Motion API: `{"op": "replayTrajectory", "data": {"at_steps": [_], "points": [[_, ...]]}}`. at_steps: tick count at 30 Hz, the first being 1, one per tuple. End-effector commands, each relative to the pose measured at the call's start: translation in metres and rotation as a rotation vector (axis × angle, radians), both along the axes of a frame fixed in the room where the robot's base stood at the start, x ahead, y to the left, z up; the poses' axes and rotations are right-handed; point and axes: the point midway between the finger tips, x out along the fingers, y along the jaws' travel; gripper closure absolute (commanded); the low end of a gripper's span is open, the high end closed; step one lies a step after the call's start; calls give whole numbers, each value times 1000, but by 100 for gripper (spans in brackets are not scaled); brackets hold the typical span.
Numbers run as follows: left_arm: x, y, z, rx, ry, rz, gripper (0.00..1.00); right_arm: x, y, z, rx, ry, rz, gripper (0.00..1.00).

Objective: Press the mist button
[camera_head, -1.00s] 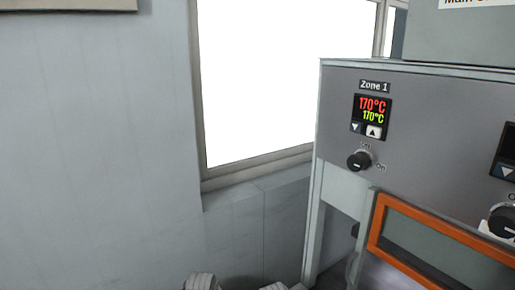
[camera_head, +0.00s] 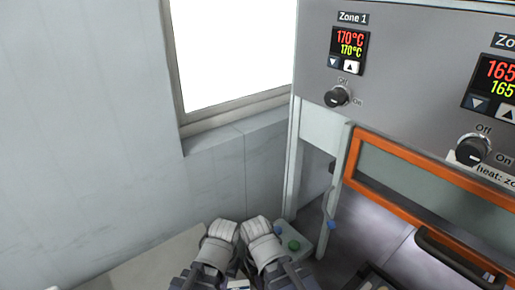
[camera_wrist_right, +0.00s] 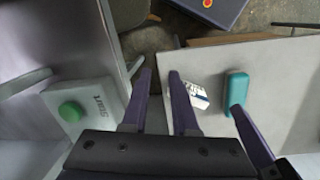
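In the head view a green button (camera_head: 294,245) and a blue button (camera_head: 278,230) sit on a pale box (camera_head: 303,254) beside the machine's leg. Another small blue spot (camera_head: 332,225) shows to the right. No mist label is readable. In the right wrist view a green button (camera_wrist_right: 70,112) sits on a white box marked Start (camera_wrist_right: 97,103). My right gripper (camera_wrist_right: 160,72) has its dark fingers apart with nothing between them, to the right of that box. In the head view my two arm ends stand close together, left of the buttons; the left fingers are not clear there.
The grey machine with a Zone 1 display (camera_head: 349,43), knobs and an orange-framed window (camera_head: 435,185) stands at right. A pale table (camera_head: 165,262) lies at lower left. In the wrist view a teal object (camera_wrist_right: 237,90) and a white labelled item (camera_wrist_right: 197,95) lie on a pale surface.

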Motion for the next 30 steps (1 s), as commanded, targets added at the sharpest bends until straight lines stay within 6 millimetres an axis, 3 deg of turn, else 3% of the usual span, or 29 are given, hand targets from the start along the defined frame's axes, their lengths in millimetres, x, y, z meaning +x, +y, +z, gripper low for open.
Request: {"op": "replayTrajectory", "data": {"at_steps": [4,7,15,21,30], "points": [[0,0,10,0,0,1,100,9,0,10,4,1,8,90],[0,0,29,-1,0,2,100,30,-2,29,16,3,26,100],[0,0,98,-2,0,6,100,112,-23,97,62,5,127,100],[0,0,136,-2,0,9,100,162,-45,135,91,-2,196,100],[0,0,159,-3,0,11,100,195,-65,158,109,-9,250,100]]}}
